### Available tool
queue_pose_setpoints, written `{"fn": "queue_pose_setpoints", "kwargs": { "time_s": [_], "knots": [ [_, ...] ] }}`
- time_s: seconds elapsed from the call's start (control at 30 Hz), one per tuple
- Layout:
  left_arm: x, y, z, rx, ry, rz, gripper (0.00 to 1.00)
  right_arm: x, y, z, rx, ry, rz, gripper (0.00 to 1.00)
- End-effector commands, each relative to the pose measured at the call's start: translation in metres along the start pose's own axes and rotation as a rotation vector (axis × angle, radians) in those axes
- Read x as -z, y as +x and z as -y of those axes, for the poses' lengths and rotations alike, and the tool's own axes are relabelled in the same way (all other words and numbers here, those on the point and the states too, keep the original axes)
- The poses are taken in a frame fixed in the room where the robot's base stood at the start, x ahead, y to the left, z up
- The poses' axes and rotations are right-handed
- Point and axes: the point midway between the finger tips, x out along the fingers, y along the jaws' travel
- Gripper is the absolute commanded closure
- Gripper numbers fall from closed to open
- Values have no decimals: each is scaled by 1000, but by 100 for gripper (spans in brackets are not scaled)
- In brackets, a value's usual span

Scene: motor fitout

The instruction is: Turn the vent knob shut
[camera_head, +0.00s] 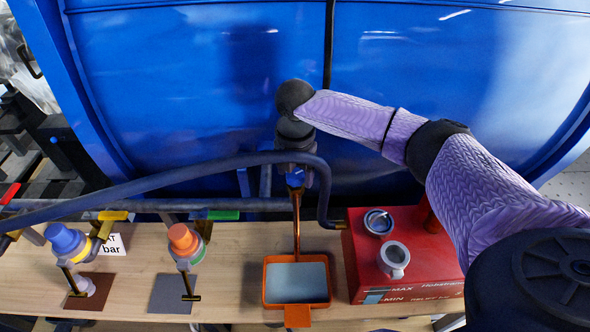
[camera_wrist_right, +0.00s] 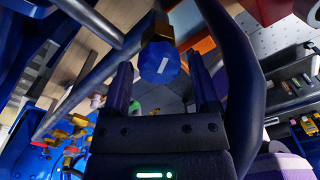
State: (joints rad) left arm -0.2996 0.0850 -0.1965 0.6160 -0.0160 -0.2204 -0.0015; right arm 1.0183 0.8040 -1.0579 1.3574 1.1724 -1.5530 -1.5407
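A blue faceted knob (camera_wrist_right: 158,62) with a pale mark on its face sits on a brass fitting (camera_wrist_right: 157,27) in the right wrist view. My left gripper is not in view.
A thin copper-coloured strand (camera_head: 297,225) runs down to an orange tray (camera_head: 297,306). A dark hose (camera_head: 180,172) crosses in front of the casing. A red box (camera_head: 428,250) stands right. Valves with a blue cap (camera_head: 62,238) and an orange cap (camera_head: 183,239) stand left.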

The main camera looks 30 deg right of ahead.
Motion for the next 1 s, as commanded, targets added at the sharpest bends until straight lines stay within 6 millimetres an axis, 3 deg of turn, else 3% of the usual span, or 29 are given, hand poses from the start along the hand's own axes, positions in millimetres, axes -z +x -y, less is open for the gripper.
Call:
{"fn": "queue_pose_setpoints", "kwargs": {
  "time_s": [0.03,0.07,0.33,0.67,1.0],
  "knots": [
    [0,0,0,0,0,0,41,0,0,0,0,0,0,36],
    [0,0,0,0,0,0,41,0,0,0,0,0,0,42],
    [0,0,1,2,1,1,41,0,0,0,0,0,0,99],
    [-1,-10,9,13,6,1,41,0,-3,0,0,47,-1,100],
    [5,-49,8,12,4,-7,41,1,-6,0,2,296,-3,100]
  ]
}}
